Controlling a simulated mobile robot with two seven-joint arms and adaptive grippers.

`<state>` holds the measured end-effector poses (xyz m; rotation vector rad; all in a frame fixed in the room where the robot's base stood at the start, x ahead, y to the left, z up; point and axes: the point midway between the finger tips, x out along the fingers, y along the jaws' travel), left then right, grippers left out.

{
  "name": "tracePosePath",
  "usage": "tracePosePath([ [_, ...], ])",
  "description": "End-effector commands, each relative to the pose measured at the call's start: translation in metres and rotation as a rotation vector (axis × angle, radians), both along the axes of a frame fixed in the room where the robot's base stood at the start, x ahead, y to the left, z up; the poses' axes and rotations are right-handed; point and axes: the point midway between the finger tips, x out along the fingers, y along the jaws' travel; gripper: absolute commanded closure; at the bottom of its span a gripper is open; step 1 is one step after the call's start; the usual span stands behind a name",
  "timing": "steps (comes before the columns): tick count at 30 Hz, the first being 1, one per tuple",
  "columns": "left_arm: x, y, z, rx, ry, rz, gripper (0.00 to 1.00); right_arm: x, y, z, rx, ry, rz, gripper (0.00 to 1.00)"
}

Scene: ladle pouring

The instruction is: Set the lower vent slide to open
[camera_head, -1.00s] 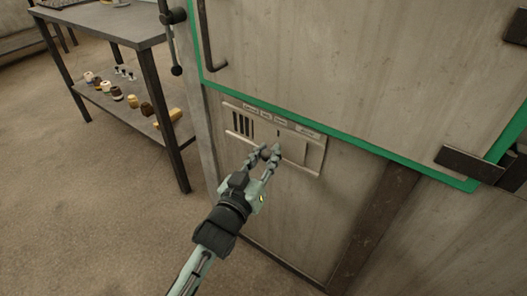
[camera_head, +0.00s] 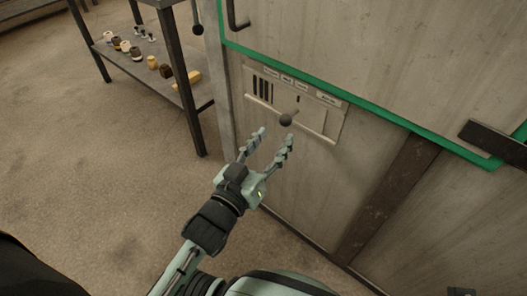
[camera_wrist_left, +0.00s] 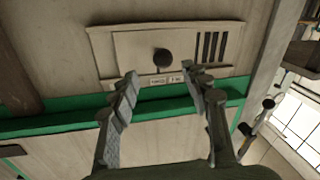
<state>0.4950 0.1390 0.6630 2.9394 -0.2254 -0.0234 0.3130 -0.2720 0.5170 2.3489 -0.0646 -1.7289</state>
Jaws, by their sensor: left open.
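The vent slide is a pale plate (camera_head: 310,115) with a dark round knob (camera_head: 286,120), set in a framed panel (camera_head: 338,125) low on the cabinet front. Several dark slots (camera_head: 263,89) show uncovered left of the plate. Small label tags (camera_head: 287,79) run along the panel's top; their text is too small to read. My left gripper (camera_head: 275,135) is open and empty, just below and in front of the knob. In the left wrist view the panel appears upside down, with the knob (camera_wrist_left: 162,57) ahead between the open fingertips (camera_wrist_left: 160,73), apart from them.
A green-edged door (camera_head: 390,60) sits above the panel, with a bar handle (camera_head: 236,15) and dark hinge (camera_head: 490,140). A metal shelf table (camera_head: 185,80) at the left carries several small objects. The floor (camera_head: 100,170) left of the cabinet is clear.

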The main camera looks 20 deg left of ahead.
Motion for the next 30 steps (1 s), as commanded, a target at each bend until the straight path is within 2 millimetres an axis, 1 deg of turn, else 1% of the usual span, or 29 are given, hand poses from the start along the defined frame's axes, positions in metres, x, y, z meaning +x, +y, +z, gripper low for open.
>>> tracePosePath([
  [1, -0.011, 0.002, -0.002, 0.001, 0.004, 0.000, 0.53, 0.000, 0.000, 0.000, 0.000, 0.000, 0.000, 0.53],
  [3, -0.022, 0.003, -0.001, 0.000, 0.003, 0.000, 0.53, 0.000, 0.000, 0.000, 0.000, 0.000, 0.001, 0.53],
  [6, -0.034, 0.005, -0.001, -0.002, 0.002, 0.000, 0.53, 0.000, 0.000, 0.000, 0.000, 0.000, 0.001, 0.53],
  [9, -0.041, 0.006, -0.001, -0.001, 0.002, 0.000, 0.53, 0.000, 0.000, 0.000, 0.000, -0.001, 0.001, 0.53],
  [13, -0.044, 0.006, 0.000, 0.000, -0.001, -0.001, 0.53, 0.000, 0.000, 0.000, 0.000, -0.001, 0.001, 0.53],
  [30, -0.043, 0.006, 0.000, 0.000, 0.000, -0.001, 0.53, 0.002, 0.000, 0.001, -0.001, -0.003, 0.001, 0.53],
])
